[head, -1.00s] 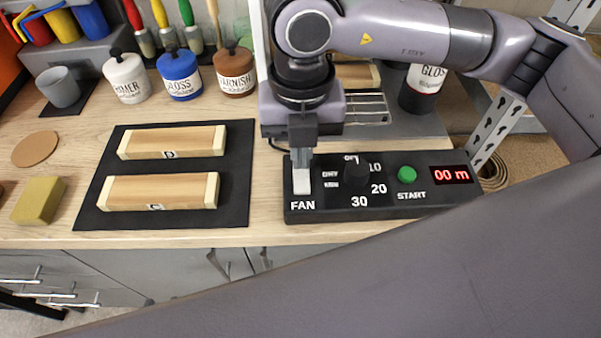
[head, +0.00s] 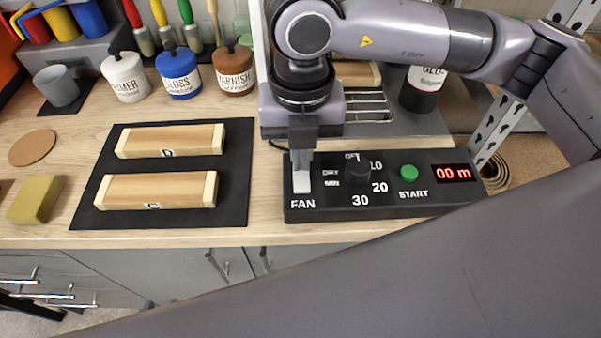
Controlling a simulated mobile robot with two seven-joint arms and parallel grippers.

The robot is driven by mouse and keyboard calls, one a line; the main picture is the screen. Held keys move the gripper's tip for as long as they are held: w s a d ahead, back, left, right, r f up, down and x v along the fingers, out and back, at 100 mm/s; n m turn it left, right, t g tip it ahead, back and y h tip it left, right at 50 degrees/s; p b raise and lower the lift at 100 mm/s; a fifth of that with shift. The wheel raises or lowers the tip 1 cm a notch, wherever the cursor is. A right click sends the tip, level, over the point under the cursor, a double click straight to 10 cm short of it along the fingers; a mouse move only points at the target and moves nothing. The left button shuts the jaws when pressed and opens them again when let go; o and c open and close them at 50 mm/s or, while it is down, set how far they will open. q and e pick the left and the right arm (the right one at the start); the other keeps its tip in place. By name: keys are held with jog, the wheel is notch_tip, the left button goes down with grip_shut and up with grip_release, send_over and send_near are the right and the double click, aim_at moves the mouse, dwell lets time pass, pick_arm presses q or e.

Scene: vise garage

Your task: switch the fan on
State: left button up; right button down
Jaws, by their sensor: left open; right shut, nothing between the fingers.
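The black control box (head: 420,204) lies on the bench at the right of the middle. A white switch (head: 302,182) stands at its left end, above the printed word FAN. My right gripper (head: 301,160) points down, shut and empty, with its fingertips at the upper end of the white switch. They cover that end, and I cannot tell whether they touch it or which way it is set. My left gripper is not in view.
A black knob (head: 358,171), a green START button (head: 409,173) and a red display (head: 453,174) sit on the box. Wooden blocks (head: 170,141) lie on a black mat (head: 233,190) to the left. Paint jars (head: 179,73) stand behind. My arm link crosses the lower right.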

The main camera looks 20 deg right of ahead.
jog(key=shift+f+b, duration=0.55)
jog(key=shift+f, duration=0.05)
jog(key=shift+r, duration=0.15)
jog(key=shift+r+p, duration=1.95)
jog(key=shift+r, duration=1.5)
